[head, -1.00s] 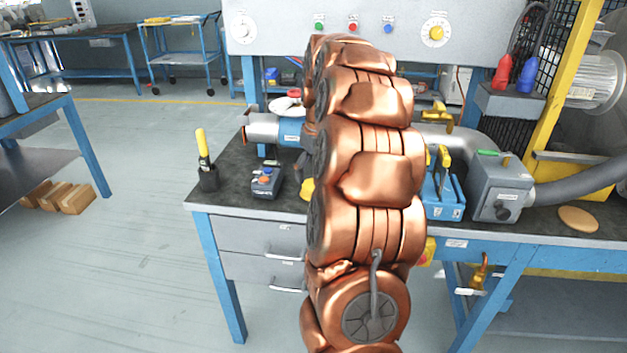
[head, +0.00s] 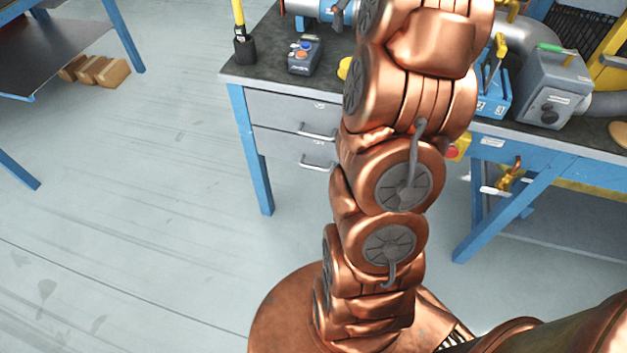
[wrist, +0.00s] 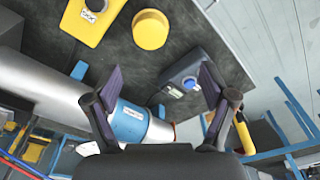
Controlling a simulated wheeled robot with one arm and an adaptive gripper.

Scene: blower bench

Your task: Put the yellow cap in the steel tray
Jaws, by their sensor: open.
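The round yellow cap (wrist: 150,30) lies on the dark bench top in the wrist view, near the top middle. In the head view a sliver of the yellow cap (head: 344,68) shows at the left edge of my arm, which hides the rest. My gripper (wrist: 153,76) is open and empty in the wrist view, its two dark fingers spread wide apart. The cap is beyond the fingertips, with nothing between them touching it. I cannot make out the steel tray in either view.
A grey control box (head: 304,55) with coloured buttons stands left of the cap, near a yellow-handled tool (head: 240,18) in a black holder. A yellow labelled block (wrist: 93,18) and a metal pipe (wrist: 42,88) flank the cap. A grey box (head: 550,88) stands right.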

